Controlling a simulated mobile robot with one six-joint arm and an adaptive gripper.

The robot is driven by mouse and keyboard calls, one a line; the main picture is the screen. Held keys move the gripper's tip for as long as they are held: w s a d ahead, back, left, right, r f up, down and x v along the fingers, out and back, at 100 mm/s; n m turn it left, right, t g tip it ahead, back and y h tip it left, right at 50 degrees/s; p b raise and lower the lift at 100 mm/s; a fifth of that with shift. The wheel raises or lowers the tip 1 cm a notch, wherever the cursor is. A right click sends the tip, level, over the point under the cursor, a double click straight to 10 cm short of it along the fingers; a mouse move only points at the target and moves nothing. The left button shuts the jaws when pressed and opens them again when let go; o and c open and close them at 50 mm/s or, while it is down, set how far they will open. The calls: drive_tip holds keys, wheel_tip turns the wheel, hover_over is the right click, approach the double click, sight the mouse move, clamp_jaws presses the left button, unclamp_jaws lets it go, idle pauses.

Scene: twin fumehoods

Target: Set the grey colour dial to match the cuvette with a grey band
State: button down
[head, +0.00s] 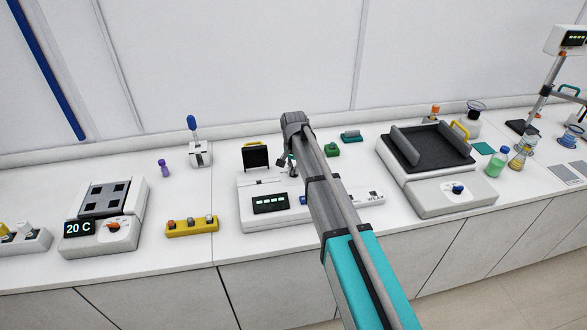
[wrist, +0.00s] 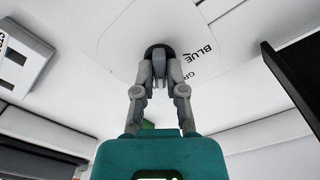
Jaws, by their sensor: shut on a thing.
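In the wrist view, the fingers of my gripper (wrist: 158,68) meet on a dark round dial (wrist: 149,51), which they partly cover. The dial sits on a white panel with a printed label reading BLUE and a partly hidden one starting GR. Its pointer is hidden. In the head view, my arm crosses the white instrument (head: 258,222), which has a dark display (head: 270,203) with several lit marks; the dial and fingertips are hidden there. A yellow rack (head: 191,232) left of the instrument holds several small pieces; their bands are too small to tell.
A 20 C heater (head: 122,243) is at left, a large shaker-like device (head: 452,199) at right. Small green blocks (head: 332,150) lie behind. Bench is clear between rack and heater.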

drive_tip(key=m, duration=0.4)
drive_tip(key=shift+m, duration=0.4)
drive_tip(key=c, duration=0.7)
unclamp_jaws()
drive_tip(key=shift+n, duration=0.3)
